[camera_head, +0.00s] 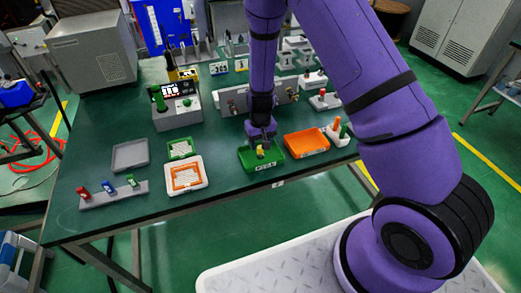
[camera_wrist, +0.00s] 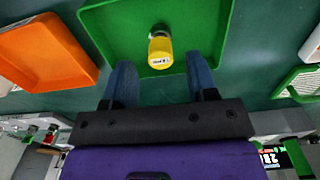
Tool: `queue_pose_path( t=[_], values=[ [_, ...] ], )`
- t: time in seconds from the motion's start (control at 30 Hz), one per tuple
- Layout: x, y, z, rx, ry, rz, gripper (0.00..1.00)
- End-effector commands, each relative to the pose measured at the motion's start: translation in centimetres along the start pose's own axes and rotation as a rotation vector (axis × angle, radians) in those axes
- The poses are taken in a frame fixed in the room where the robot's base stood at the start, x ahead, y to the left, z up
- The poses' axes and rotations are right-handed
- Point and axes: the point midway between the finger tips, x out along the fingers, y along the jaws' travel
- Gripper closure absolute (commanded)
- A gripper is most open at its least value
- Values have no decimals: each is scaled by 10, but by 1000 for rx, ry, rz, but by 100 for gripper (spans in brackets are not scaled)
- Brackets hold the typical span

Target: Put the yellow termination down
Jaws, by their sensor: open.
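The yellow termination (camera_wrist: 160,50) stands in the green tray (camera_wrist: 205,18), with its labelled side toward the wrist camera. It also shows in the head view as a small yellow spot (camera_head: 260,153) inside the green tray (camera_head: 272,165). My gripper (camera_wrist: 160,78) is open, its two blue fingers apart on either side of the termination's line in the wrist view. The fingers do not touch it in that view. In the head view my gripper (camera_head: 262,140) is right above the tray, and its fingertips are too small to make out.
An orange tray (camera_head: 306,142) lies just right of the green tray. A white tray with an orange insert (camera_head: 186,175) and a grey tray (camera_head: 130,154) are to the left. A grey box with a green knob (camera_head: 177,112) stands behind. The table's front edge is close.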

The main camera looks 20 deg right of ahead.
Motion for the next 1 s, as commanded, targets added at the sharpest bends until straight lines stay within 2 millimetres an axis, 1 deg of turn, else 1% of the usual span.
queue_pose_path(
  t=[0.03,0.1,0.2,0.33,0.5,0.77,0.87,0.97,1.0],
  values=[
    [-12,-1,-1,-2,4,-1,47],
    [-25,-1,-1,-3,5,0,47],
    [-43,-1,-1,-1,4,-1,47],
    [-62,-1,-1,-3,4,0,47],
    [-77,0,0,0,2,-1,47],
    [-86,0,0,0,3,-3,47],
    [-104,1,1,1,18,-16,47],
    [-137,3,5,4,40,-37,47],
    [-152,4,7,5,52,-47,47]
  ],
)
